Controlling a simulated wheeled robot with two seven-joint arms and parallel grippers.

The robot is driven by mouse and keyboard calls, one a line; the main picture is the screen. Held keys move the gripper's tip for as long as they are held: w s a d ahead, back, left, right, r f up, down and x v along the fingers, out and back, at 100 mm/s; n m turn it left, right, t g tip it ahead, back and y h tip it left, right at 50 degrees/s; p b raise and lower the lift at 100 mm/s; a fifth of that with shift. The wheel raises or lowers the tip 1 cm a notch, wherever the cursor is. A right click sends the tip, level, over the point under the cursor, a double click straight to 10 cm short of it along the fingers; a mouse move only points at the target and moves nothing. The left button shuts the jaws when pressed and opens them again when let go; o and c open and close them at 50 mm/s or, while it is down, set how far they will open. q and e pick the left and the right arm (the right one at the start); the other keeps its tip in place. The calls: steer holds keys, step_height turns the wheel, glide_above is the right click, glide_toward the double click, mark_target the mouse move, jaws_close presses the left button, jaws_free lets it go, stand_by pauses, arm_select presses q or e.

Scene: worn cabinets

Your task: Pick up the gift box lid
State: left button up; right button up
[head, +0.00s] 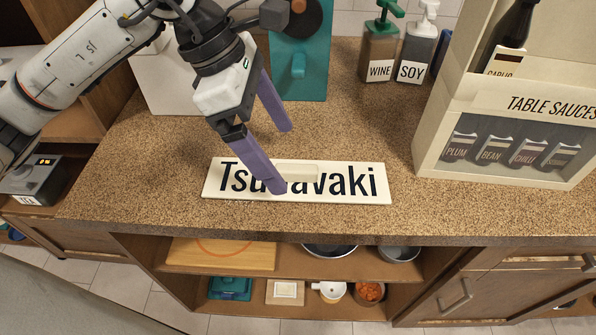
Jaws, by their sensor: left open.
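A flat white panel with the dark lettering "Tsu…avaki" (350,183), which looks like the gift box lid, lies on the speckled counter near its front edge. A pale raised piece (305,168), perhaps a handle, sits at its middle and covers part of the lettering. My left gripper (281,159) comes in from the upper left with its purple fingers spread and empty. One fingertip overlaps the panel's middle in the picture; the other is behind it. I cannot tell whether the near finger touches the panel. My right gripper is not in view.
A cream "TABLE SAUCES" box (437,130) stands at the right with several labelled bottles. WINE (380,55) and SOY (415,55) dispensers stand behind. A teal board (313,60) stands at the back. Below the counter (150,190) are open shelves. Counter between panel and sauce box is clear.

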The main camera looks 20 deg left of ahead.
mark_target(296, 167)
arm_select(q)
steer(key=x, duration=0.4)
steer(key=p+x, duration=0.1)
steer(key=x, duration=0.1)
steer(key=shift+w+d+f, duration=0.15)
steer(key=shift+w+d, duration=0.1)
steer(key=shift+d, duration=0.15)
steer(key=shift+c, duration=0.2)
steer(key=c, duration=1.2)
